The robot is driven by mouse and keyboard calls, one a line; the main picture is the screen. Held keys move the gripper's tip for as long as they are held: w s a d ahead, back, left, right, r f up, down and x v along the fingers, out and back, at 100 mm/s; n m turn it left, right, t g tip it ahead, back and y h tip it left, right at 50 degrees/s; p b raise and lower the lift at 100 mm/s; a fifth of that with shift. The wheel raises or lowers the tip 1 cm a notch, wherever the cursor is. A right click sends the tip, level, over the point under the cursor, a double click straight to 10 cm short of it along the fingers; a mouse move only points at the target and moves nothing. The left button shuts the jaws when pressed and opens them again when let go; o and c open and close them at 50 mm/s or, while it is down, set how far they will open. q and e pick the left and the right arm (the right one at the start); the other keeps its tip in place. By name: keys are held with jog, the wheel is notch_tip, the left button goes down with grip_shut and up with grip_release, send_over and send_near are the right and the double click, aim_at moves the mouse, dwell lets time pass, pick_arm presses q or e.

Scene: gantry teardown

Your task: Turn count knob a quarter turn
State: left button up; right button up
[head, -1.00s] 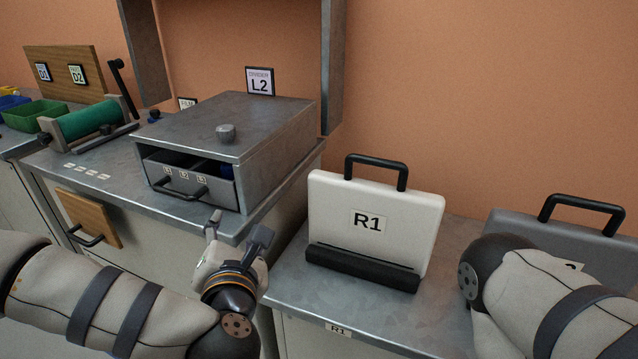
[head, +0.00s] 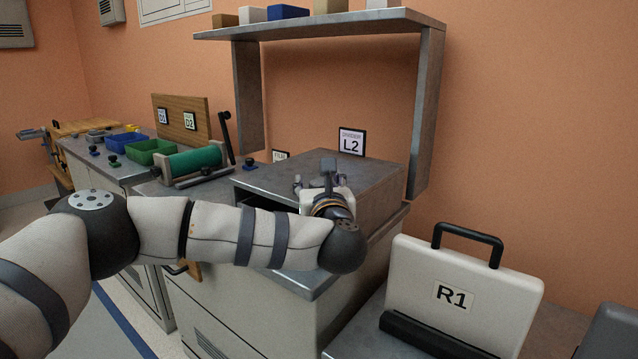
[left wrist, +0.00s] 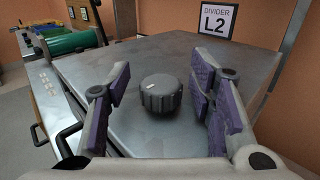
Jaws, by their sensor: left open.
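The count knob (left wrist: 160,93) is a dark grey ribbed knob with a small white mark on its top, on the flat metal top of the divider box (left wrist: 190,52) in the left wrist view. My left gripper (head: 313,181) is open above the box top in the head view. In the left wrist view its purple-padded fingers stand on either side of the knob, apart from it. In the head view the knob is hidden behind my gripper. The box (head: 375,180) has an L2 sign (head: 351,142) behind it. My right gripper is not in view.
A green roller (head: 194,160) with a black crank stands left of the box. Green and blue bins (head: 126,143) lie further left. A shelf frame (head: 425,110) rises behind the box. A white R1 case (head: 460,290) stands at the right.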

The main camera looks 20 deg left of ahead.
pick_arm(q)
jog(key=shift+c, duration=0.6)
grip_shut()
